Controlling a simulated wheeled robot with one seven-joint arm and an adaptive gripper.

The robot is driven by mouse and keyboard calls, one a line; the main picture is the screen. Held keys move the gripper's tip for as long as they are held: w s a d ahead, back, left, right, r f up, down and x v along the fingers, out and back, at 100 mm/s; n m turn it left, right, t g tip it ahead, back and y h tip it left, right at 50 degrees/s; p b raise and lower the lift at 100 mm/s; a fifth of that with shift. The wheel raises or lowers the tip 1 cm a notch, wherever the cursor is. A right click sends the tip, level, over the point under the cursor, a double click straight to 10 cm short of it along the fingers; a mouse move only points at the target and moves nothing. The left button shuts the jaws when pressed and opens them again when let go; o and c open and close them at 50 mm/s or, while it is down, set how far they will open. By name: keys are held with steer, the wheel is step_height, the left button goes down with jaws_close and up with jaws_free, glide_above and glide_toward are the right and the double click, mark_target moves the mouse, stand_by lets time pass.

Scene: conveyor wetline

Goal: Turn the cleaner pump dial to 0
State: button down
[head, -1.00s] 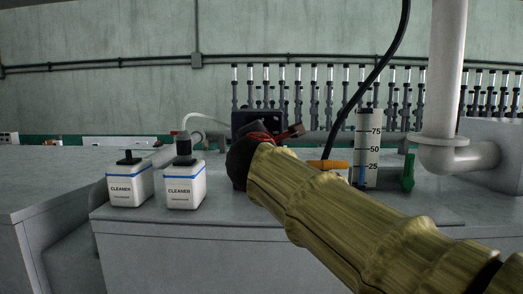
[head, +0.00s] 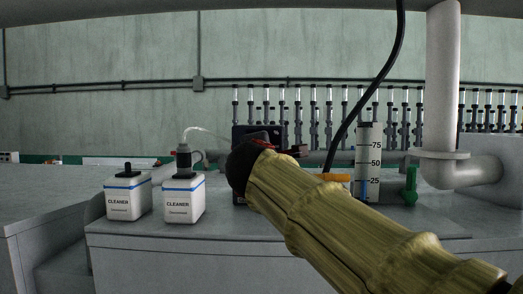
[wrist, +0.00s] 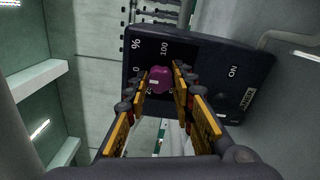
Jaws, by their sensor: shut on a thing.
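The cleaner pump is a dark box (head: 242,134) behind my wrist in the head view, and its face (wrist: 210,70) fills the middle of the wrist view. It bears a purple dial (wrist: 160,73) with "0", "100" and "%" printed near it. My gripper (wrist: 161,88) is shut on the dial, one orange-padded finger on each side. A small pale mark shows on the dial's lower left, but its exact setting is hard to read. In the head view my wrist hides the dial and most of the fingers.
Two white cleaner bottles (head: 127,199) (head: 184,200) stand left of the pump on the grey counter (head: 150,240). A graduated cylinder (head: 369,150), a green item (head: 411,185) and a black hose (head: 362,100) are to the right. A thick white pipe (head: 442,80) stands farther right.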

steer(key=c, duration=1.5)
jaws_free()
steer(key=s, duration=1.2)
steer(key=shift+a, duration=0.2)
